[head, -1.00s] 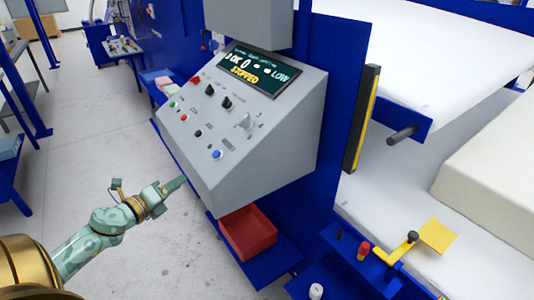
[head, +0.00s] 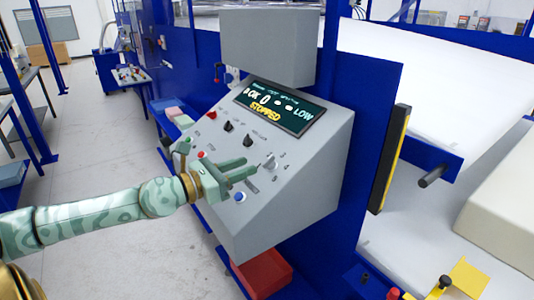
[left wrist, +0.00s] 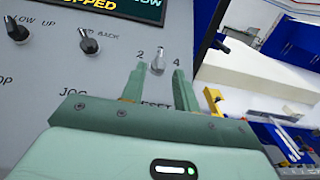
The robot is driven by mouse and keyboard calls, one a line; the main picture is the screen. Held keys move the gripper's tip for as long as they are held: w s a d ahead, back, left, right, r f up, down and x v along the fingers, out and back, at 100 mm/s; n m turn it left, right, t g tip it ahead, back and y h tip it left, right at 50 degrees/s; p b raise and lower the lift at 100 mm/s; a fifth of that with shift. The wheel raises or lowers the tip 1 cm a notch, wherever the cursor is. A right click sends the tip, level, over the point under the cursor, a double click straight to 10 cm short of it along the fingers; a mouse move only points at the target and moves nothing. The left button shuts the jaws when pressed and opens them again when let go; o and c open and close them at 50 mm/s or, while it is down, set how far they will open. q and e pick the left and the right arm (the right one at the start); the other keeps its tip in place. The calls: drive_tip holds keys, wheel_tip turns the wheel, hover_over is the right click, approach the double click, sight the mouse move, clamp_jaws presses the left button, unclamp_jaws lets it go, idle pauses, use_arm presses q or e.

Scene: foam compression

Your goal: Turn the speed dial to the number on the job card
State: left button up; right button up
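The speed dial (head: 270,163) is a small light-grey knob on the sloping grey control panel (head: 310,175). In the left wrist view the dial (left wrist: 158,60) stands between the printed numbers 2 and 4. My left gripper (head: 251,168) is open and empty at the panel face. Its two fingers point at the dial, one to each side of it in the left wrist view (left wrist: 159,76); I cannot tell whether they touch it. I cannot make out a job card. My right gripper is not in view.
A display (head: 275,108) on the panel reads STOPPED and LOW. Two black selector knobs (head: 238,133) and several push buttons, one blue (head: 239,197), surround my gripper. A red bin (head: 262,274) sits below the panel. A yellow-black post (head: 390,160) stands to the right.

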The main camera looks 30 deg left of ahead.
sight(268, 160)
use_arm(q)
drive_tip(key=p+x, duration=0.3)
drive_tip(key=x, duration=0.3)
drive_tip(key=shift+w+d+r, duration=0.1)
drive_tip(key=shift+w+d, duration=0.05)
drive_tip(key=shift+w, duration=0.2)
drive_tip(key=shift+w+d+p, duration=0.25)
drive_tip(key=shift+w+p, duration=0.05)
drive_tip(key=shift+w, duration=0.05)
clamp_jaws()
